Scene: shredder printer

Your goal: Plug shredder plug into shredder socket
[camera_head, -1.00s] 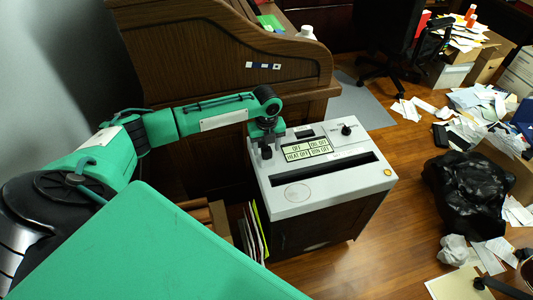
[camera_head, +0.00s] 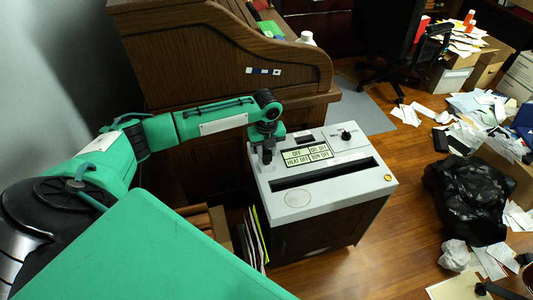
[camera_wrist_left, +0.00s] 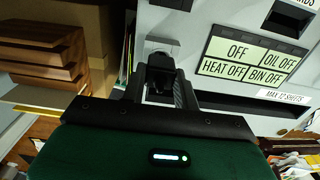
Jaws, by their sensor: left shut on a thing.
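My left gripper (camera_head: 266,154) is at the left back corner of the shredder's (camera_head: 330,192) grey-white top. In the left wrist view, its two dark fingers (camera_wrist_left: 163,88) are shut on the black shredder plug (camera_wrist_left: 160,62). The plug's front end is right at a pale square socket plate (camera_wrist_left: 157,46) on the shredder top, partly covering it. I cannot tell whether the plug is seated in it or just in front. In the head view the plug is mostly hidden by the gripper. My right gripper is not in view.
The shredder has a label panel (camera_head: 310,155), a dark paper slot (camera_head: 325,173) and a knob (camera_head: 346,134). A wooden desk (camera_head: 220,60) stands behind. Upright folders (camera_head: 255,237) stand left of the shredder. A black bag (camera_head: 465,197) and papers lie on the floor at right.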

